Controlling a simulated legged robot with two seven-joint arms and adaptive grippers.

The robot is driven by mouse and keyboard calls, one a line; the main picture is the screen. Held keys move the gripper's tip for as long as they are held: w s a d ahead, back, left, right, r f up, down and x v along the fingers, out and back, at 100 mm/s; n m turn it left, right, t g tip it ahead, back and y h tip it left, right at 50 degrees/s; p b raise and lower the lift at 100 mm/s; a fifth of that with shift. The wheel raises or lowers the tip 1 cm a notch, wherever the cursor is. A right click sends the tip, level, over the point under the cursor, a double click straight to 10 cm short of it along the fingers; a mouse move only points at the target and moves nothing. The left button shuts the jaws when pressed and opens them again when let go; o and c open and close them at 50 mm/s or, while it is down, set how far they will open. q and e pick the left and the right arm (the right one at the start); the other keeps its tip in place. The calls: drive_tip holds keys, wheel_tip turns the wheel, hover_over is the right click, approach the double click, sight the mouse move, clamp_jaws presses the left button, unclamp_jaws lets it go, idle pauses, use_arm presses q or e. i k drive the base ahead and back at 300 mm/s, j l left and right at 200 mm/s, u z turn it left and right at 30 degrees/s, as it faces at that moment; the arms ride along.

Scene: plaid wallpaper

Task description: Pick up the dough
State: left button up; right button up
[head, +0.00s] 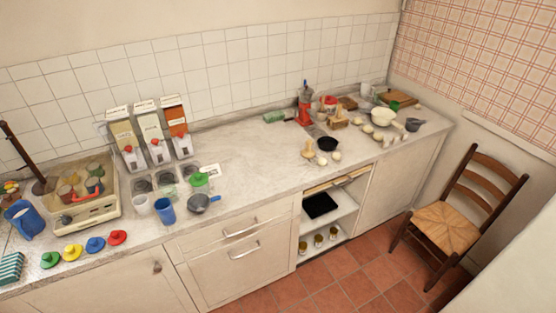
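Several pale, rounded lumps that look like dough lie on the right part of the counter. One lump (368,128) sits in front of the cream bowl (383,116), with others close by. Another pale lump (336,156) lies near a small black bowl (327,143). They are too small to tell for sure which is dough and which is another food. Neither of my grippers shows in the head view, and nothing is seen touching the lumps.
The long counter (255,150) has clear room in its middle. Three dispensers (157,150) stand at the back left, with cups and a blue pitcher (24,220) nearer. A red device (304,107) stands behind the black bowl. A wooden chair (447,220) stands on the floor at right.

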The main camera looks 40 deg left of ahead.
sight(322, 161)
drive_tip(key=u, duration=1.3)
drive_tip(key=i+l+u, duration=0.3)
drive_tip(key=u, duration=0.15)
drive_tip(key=i+l+u, duration=0.2)
drive_tip(key=l+u, duration=0.2)
